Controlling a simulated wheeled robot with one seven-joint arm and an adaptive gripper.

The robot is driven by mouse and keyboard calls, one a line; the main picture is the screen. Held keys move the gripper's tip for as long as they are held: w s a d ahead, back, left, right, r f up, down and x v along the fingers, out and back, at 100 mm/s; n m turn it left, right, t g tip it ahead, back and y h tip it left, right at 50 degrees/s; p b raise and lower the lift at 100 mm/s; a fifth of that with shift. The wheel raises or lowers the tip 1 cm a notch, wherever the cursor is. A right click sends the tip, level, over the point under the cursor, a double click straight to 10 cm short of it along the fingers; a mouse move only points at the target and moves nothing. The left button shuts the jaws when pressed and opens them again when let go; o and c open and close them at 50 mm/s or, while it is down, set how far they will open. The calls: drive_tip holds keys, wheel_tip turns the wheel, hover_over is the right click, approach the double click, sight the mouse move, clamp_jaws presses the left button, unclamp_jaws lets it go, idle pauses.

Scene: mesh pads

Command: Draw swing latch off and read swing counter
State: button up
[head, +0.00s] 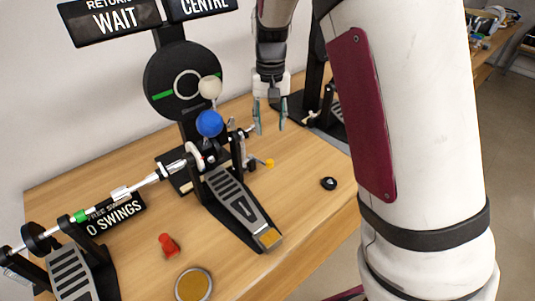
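My gripper (270,128) hangs pointing down behind and to the right of the middle pedal. Its two fingers are apart with nothing visible between them. The middle pedal (240,203) has a black post, a blue ball beater (209,123) and a cream ball (210,87). The swing counter (117,214) is a black plate at left; its readable text ends "0 SWINGS", and the upper line is partly covered by the rod. A small yellow-tipped lever (269,163) sticks out right of the pedal; I cannot tell whether it is the swing latch.
Signs (110,18) stand above. My arm fills the right.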

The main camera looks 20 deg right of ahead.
sight(270, 161)
wheel_tip(270, 161, down, 13)
drive_tip(key=shift+f+p, duration=0.1)
drive_tip(key=shift+p, duration=0.35)
drive_tip(key=shift+s, duration=0.1)
clamp_jaws()
